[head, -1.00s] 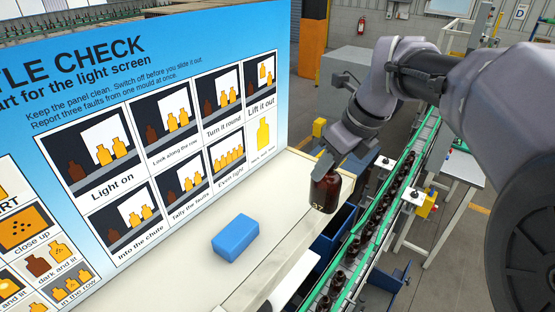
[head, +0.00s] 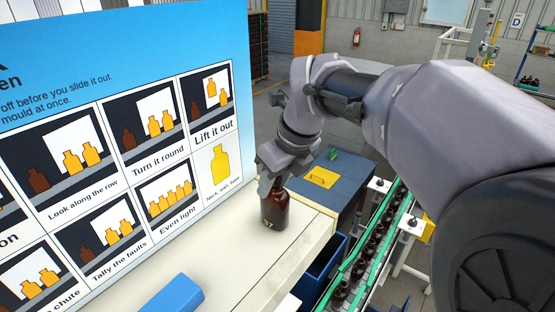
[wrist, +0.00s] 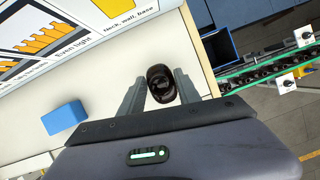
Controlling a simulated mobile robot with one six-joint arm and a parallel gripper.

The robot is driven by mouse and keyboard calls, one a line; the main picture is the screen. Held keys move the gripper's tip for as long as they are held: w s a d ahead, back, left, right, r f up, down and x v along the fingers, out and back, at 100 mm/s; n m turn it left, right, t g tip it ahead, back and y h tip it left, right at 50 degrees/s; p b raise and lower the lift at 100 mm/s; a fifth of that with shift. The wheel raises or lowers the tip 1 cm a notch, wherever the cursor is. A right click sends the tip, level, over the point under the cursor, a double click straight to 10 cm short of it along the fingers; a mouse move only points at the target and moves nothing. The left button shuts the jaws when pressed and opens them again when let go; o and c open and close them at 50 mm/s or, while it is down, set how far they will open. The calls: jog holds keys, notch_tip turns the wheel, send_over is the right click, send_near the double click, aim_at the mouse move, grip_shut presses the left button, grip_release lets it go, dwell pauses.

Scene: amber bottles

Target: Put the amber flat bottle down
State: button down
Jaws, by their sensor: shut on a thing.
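The amber flat bottle (head: 274,210) is dark brown with a pale number on its side. It is upright at the far end of the cream bench top. My gripper (head: 272,183) is above it, shut on its upper part, and hides the neck. In the wrist view the bottle (wrist: 161,84) shows from above between the two fingers of my gripper (wrist: 160,88). I cannot tell whether its base touches the bench.
The cream bench top (head: 232,246) is clear around the bottle. A blue block (head: 173,296) lies nearer on it. A printed instruction board (head: 130,130) stands along the left. A blue bin (head: 322,262) and a conveyor with several brown bottles (head: 362,262) are beyond the right edge.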

jog(key=shift+s+a+f, duration=0.1)
jog(key=shift+s+a, duration=0.2)
jog(key=shift+a, duration=0.3)
jog(key=c, duration=1)
grip_release()
jog(key=shift+s+a, duration=0.3)
jog(key=shift+a, duration=0.15)
jog(key=shift+c, duration=0.2)
jog(key=shift+o, duration=0.9)
jog(key=shift+d, duration=0.1)
jog(key=shift+w+d, duration=0.35)
jog(key=shift+d, duration=0.25)
jog(key=v, duration=1.2)
jog(key=shift+s+a+r+p, duration=0.15)
jog(key=shift+a+r+p, duration=0.1)
jog(key=shift+p, duration=0.05)
